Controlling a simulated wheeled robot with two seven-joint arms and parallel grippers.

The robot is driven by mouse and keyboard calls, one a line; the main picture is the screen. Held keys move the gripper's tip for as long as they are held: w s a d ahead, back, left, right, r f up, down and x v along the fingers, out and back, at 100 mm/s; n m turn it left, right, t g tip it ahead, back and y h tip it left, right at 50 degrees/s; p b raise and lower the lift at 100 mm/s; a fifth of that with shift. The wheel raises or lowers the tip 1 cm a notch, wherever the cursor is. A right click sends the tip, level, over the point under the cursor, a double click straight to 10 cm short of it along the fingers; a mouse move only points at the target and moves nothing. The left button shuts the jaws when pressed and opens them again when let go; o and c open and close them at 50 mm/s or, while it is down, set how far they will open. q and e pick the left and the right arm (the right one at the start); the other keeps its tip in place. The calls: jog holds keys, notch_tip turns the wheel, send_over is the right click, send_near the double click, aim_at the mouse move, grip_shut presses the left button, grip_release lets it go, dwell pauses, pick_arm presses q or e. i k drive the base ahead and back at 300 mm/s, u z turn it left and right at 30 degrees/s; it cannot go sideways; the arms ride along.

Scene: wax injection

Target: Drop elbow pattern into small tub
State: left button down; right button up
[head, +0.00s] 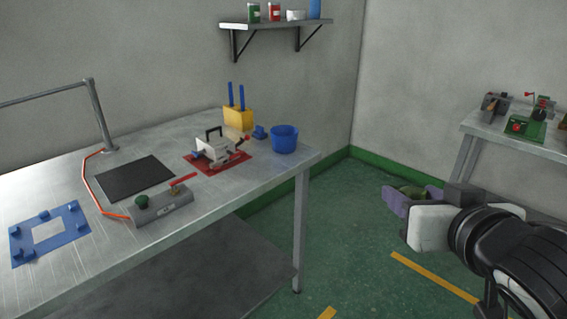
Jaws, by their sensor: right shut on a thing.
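The small tub (285,140) is blue and round and stands upright near the right end of the steel workbench. My right gripper (411,194) is over the green floor at the right, well apart from the tub and clear of the bench. Its greyish-purple jaws are shut on a dull green piece, taken as the elbow pattern (412,190), mostly hidden between them. The inside bottom of the tub is hidden. My left gripper is not in view.
On the workbench (232,189) stand a clamp fixture on a red plate (218,160), a yellow block with blue rods (238,118), a black mat (135,177), a lever device (155,207) and a blue frame (48,232). A second table (500,130) holds tools at right.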

aim_at(285, 150)
jog(key=z, duration=1.05)
jog(key=i, duration=1.8)
jog(key=u, duration=1.4)
jog(key=i, duration=0.6)
jog(key=u, duration=0.55)
